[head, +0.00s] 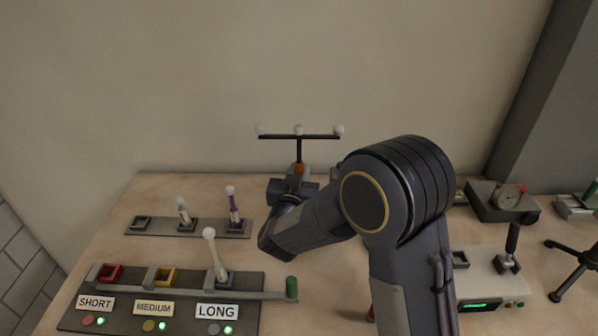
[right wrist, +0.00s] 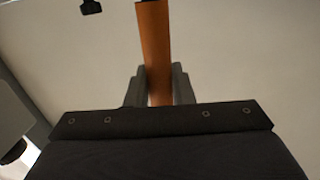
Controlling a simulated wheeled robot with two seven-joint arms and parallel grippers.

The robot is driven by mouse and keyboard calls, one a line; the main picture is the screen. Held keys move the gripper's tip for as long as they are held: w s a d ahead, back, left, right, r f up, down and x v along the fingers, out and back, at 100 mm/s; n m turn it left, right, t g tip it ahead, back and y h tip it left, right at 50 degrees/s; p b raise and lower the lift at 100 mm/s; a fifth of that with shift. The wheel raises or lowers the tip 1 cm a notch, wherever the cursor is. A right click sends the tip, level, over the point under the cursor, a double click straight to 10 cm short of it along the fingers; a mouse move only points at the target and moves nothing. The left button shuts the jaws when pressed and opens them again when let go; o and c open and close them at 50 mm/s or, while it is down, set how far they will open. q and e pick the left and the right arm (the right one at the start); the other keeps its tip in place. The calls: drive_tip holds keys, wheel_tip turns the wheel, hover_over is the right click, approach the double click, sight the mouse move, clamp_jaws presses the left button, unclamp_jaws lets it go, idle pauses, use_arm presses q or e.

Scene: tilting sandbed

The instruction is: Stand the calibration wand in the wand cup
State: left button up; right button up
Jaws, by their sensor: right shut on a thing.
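The calibration wand (head: 299,137) is a dark T-bar with three pale balls and an orange handle. It is upright in the head view, above the back edge of the table. My right gripper (head: 299,180) is shut on its handle. In the right wrist view the orange handle (right wrist: 155,50) stands between the two grey fingers of the gripper (right wrist: 158,88). The wand's lower end is hidden by the gripper. I cannot pick out the wand cup for certain; my right arm covers part of the table. My left gripper is not in view.
A panel labelled SHORT, MEDIUM and LONG (head: 216,312) lies front left, with a green-ended bar (head: 291,288) across it. Behind it is a socket strip (head: 160,226) holding two ball-topped rods. A gauge block (head: 503,201) and lever box (head: 490,287) stand right.

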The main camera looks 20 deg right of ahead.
drive_tip(key=shift+f, duration=0.15)
drive_tip(key=o, duration=1)
drive_tip(key=s+r+n+g+y+p, duration=0.2)
drive_tip(key=s+r+g+y, duration=0.25)
drive_tip(key=s+y, duration=0.8)
drive_tip(key=s+d+f+g, duration=0.1)
drive_tip(key=s+g, duration=0.1)
drive_tip(key=s, duration=0.5)
drive_tip(key=s+d+f+g+p, duration=0.1)
drive_tip(key=s+g, duration=0.1)
drive_tip(key=s, duration=0.6)
drive_tip(key=s+d+f+n+g+h, duration=0.1)
drive_tip(key=s+g, duration=0.1)
drive_tip(key=s, duration=0.6)
drive_tip(key=shift+s+d+f, duration=0.15)
drive_tip(key=shift+d+f, duration=0.15)
drive_tip(key=shift+f, duration=0.05)
